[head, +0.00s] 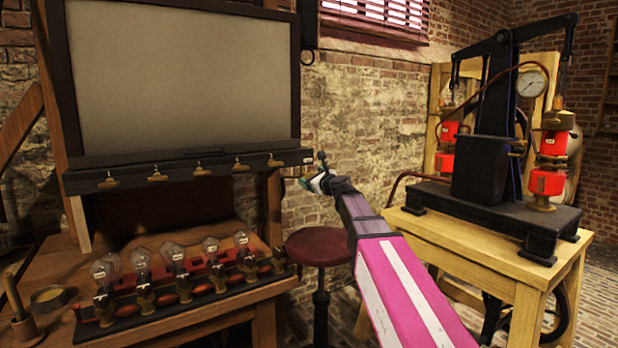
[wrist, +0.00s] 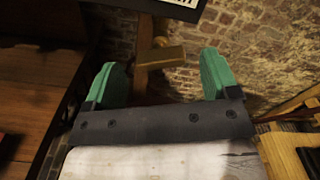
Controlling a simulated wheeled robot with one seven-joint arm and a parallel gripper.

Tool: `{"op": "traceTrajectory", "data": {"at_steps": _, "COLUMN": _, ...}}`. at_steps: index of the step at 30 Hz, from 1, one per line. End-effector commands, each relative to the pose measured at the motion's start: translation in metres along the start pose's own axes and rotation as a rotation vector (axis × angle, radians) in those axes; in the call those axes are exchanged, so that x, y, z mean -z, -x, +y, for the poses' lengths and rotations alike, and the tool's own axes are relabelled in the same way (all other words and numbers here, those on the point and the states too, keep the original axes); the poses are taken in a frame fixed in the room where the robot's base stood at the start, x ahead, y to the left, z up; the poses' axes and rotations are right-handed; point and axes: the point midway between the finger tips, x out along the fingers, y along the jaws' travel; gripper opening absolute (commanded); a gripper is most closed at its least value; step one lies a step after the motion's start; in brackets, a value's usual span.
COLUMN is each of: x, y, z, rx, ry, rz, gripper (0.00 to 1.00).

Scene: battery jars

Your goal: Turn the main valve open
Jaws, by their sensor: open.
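My gripper (head: 305,183) is at the end of my outstretched pink and white arm, near the right end of a dark rail with brass taps. In the wrist view its two green fingers (wrist: 160,62) are wide apart with nothing held. Between and beyond the fingertips is a brass-coloured lever-like piece (wrist: 168,57) beside an upright wooden post. It looks like a valve handle, and I see no finger touching it. In the head view I cannot make out this handle near my gripper. I cannot tell for sure that it is the main valve.
The dark rail (head: 135,178) with several small taps runs under a large pale board (head: 180,75). Several glass bulbs (head: 175,256) stand on the bench below. A red stool (head: 318,246) stands beneath my arm. A black press (head: 482,165) stands on a wooden table (head: 480,256) at right.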

Motion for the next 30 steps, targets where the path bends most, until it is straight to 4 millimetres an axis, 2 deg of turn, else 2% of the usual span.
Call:
{"op": "traceTrajectory", "data": {"at_steps": 1, "x": 0.0, "y": -0.012, "z": -0.001, "rx": -0.001, "ry": 0.0, "rz": 0.0, "gripper": 0.81}}
{"op": "traceTrajectory", "data": {"at_steps": 6, "x": 0.0, "y": -0.027, "z": -0.001, "rx": 0.0, "ry": 0.001, "rz": 0.0, "gripper": 0.81}}
{"op": "traceTrajectory", "data": {"at_steps": 15, "x": 0.0, "y": -0.029, "z": 0.0, "rx": 0.0, "ry": 0.001, "rz": 0.0, "gripper": 0.81}}
{"op": "traceTrajectory", "data": {"at_steps": 17, "x": 0.0, "y": -0.029, "z": 0.0, "rx": 0.0, "ry": 0.001, "rz": 0.0, "gripper": 0.61}}
{"op": "traceTrajectory", "data": {"at_steps": 18, "x": 0.0, "y": -0.029, "z": 0.0, "rx": 0.0, "ry": 0.001, "rz": 0.0, "gripper": 0.48}}
{"op": "traceTrajectory", "data": {"at_steps": 20, "x": 0.0, "y": -0.029, "z": 0.0, "rx": 0.0, "ry": 0.001, "rz": 0.0, "gripper": 0.31}}
{"op": "traceTrajectory", "data": {"at_steps": 30, "x": 0.0, "y": -0.029, "z": 0.0, "rx": 0.0, "ry": 0.03, "rz": 0.0, "gripper": 0.32}}
